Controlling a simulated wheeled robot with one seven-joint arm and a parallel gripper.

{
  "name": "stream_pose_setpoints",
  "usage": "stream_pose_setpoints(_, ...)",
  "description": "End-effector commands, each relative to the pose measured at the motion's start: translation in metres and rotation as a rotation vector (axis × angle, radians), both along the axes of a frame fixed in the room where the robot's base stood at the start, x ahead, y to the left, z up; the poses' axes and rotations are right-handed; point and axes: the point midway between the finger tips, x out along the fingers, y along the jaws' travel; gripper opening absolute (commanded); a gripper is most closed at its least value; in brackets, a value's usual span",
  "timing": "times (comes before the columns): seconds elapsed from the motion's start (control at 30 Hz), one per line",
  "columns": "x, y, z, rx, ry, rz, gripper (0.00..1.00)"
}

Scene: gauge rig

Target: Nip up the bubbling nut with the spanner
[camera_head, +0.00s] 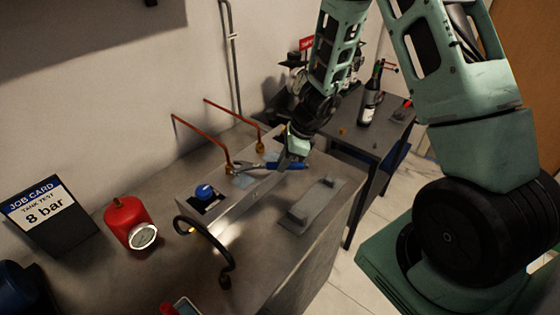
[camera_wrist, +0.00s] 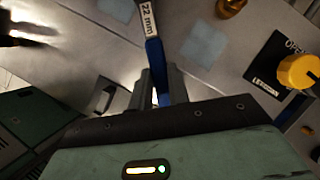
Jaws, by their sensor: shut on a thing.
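My gripper (camera_head: 292,155) is shut on the blue handle of a spanner (camera_head: 285,165), low over the metal bench. The wrist view shows the blue handle (camera_wrist: 154,60) between the fingers (camera_wrist: 158,88) and a "22 mm" label on the shank. In the head view, the spanner's silver jaw end lies at the left brass nut (camera_head: 229,169), at the foot of a copper pipe; I cannot tell if it is seated. The right brass nut (camera_head: 260,147) stands behind, apart from the spanner. A brass fitting (camera_wrist: 231,6) shows in the wrist view. I cannot make out bubbles on either nut.
A blue knob (camera_head: 205,192), a black hose (camera_head: 215,250), a red gauge unit (camera_head: 127,222) and an "8 bar" job card (camera_head: 47,212) are left on the bench. A grey block (camera_head: 310,205) lies in front. The wrist view shows a yellow knob (camera_wrist: 300,70). A bottle (camera_head: 371,95) stands behind.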

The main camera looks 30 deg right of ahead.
Motion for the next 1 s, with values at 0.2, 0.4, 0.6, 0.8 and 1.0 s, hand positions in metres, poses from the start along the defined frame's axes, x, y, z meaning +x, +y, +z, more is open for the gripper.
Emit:
stream_pose_setpoints(0.2,-0.004,-0.007,0.000,0.001,-0.001,-0.002,0.00)
stream_pose_setpoints(0.4,-0.008,-0.014,0.000,0.001,-0.002,-0.001,0.00)
stream_pose_setpoints(0.6,-0.012,-0.020,0.000,0.000,-0.001,0.000,0.00)
stream_pose_setpoints(0.8,-0.016,-0.025,0.000,0.001,0.000,-0.001,0.00)
stream_pose_setpoints(1.0,-0.016,-0.025,0.006,0.001,-0.001,0.000,0.00)
